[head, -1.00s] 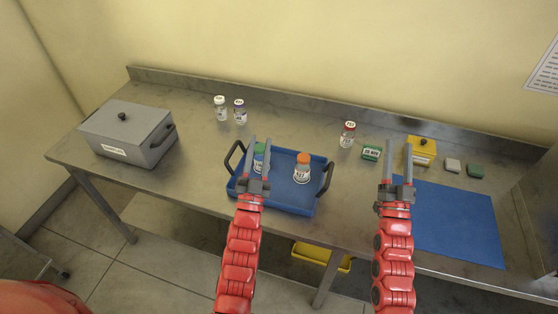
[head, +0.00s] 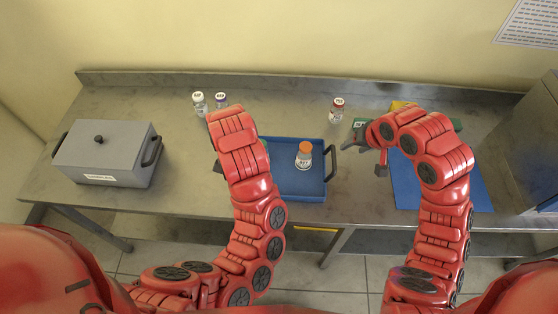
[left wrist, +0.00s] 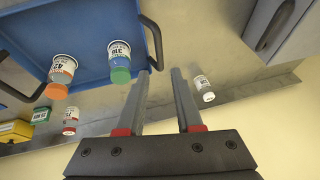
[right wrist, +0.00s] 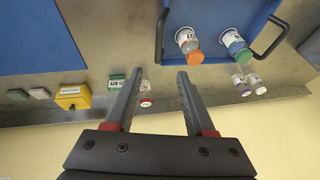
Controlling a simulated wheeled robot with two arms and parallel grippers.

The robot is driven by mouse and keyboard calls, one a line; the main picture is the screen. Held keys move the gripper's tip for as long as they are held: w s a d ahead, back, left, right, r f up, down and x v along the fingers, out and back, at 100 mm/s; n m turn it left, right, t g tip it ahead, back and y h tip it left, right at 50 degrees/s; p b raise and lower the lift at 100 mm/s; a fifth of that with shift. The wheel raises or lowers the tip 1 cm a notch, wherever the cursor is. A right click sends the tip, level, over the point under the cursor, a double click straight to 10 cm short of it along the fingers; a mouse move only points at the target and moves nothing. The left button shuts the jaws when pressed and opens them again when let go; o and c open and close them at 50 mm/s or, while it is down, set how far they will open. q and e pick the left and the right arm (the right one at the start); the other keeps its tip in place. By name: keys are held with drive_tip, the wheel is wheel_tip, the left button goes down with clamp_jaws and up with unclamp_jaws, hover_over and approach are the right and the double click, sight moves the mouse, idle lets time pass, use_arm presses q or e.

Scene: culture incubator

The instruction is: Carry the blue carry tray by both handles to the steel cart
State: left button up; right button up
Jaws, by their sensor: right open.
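My left arm hides that gripper in the head view. My right gripper (right wrist: 163,80) is open and empty, with the right handle (right wrist: 160,35) just beyond its fingertips. I cannot identify the steel cart in view.
A grey lidded box (head: 105,155) stands at the bench's left. Two small bottles (head: 200,103) and a red-capped bottle (head: 337,110) stand behind the tray. A yellow box (right wrist: 72,97), a green box (right wrist: 116,82) and a blue mat (head: 405,185) are on the right.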

sight(335, 158)
use_arm(q)
drive_tip(key=shift+s+d, duration=0.1)
drive_tip(key=shift+d, duration=0.2)
use_arm(e)
drive_tip(key=shift+s+d, duration=0.1)
drive_tip(key=shift+d, duration=0.2)
drive_tip(key=shift+f, duration=0.1)
use_arm(q)
drive_tip(key=x, duration=1.7)
drive_tip(key=shift+a+f, duration=0.15)
drive_tip(key=shift+f, duration=0.05)
use_arm(e)
drive_tip(key=x, duration=1.7)
drive_tip(key=shift+w+a, duration=0.1)
drive_tip(key=shift+w, duration=0.15)
use_arm(q)
drive_tip(key=c, duration=0.4)
use_arm(e)
drive_tip(key=c, duration=0.4)
use_arm(q)
clamp_jaws()
use_arm(e)
clamp_jaws()
